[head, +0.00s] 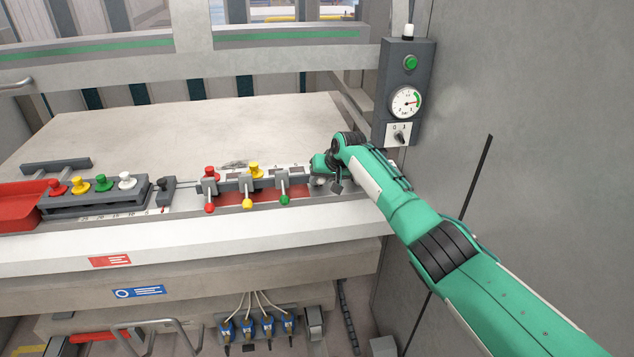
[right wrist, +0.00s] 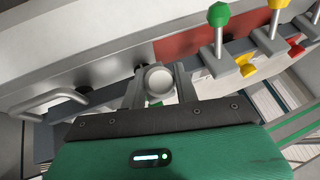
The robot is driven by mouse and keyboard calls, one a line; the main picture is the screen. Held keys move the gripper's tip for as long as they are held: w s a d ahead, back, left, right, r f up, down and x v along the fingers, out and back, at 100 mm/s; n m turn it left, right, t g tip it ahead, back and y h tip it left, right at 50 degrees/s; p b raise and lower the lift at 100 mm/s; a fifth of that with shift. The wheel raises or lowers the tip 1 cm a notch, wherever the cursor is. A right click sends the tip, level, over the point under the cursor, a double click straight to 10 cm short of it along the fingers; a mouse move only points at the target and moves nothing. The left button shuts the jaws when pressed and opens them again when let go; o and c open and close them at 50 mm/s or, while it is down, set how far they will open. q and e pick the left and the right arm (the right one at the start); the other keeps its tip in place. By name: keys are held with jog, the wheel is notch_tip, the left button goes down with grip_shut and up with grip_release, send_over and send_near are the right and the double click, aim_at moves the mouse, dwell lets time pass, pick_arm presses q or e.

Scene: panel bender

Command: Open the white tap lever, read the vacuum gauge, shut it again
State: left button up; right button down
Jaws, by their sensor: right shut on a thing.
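The white tap lever's round knob (right wrist: 158,80) sits between the two fingers of my right gripper (right wrist: 158,88) in the right wrist view, and the gripper is shut on it. In the head view my right gripper (head: 320,181) is at the right end of the tap row, and the gripper and wrist hide most of the white lever. The vacuum gauge (head: 406,102) is a round white dial with a green arc at its right, on a grey box. Its needle points roughly right, towards the arc; the figures are too small to read. My left gripper is not in view.
Red (head: 209,207), yellow (head: 247,203) and green (head: 284,199) levers stand left of my gripper. A rack (head: 95,196) of coloured knobs and a red tray (head: 22,205) are further left. The grey wall (head: 520,130) is close on the right. The table behind is mostly clear.

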jog(key=shift+a+r, duration=0.15)
dwell(0.3)
jog(key=c, duration=1.1)
grip_release()
jog(key=shift+v, duration=0.75)
jog(key=b+v, duration=0.2)
jog(key=v, duration=1)
jog(key=shift+w+a+r+b, duration=0.1)
jog(key=shift+r+b, duration=0.2)
jog(key=shift+b, duration=0.1)
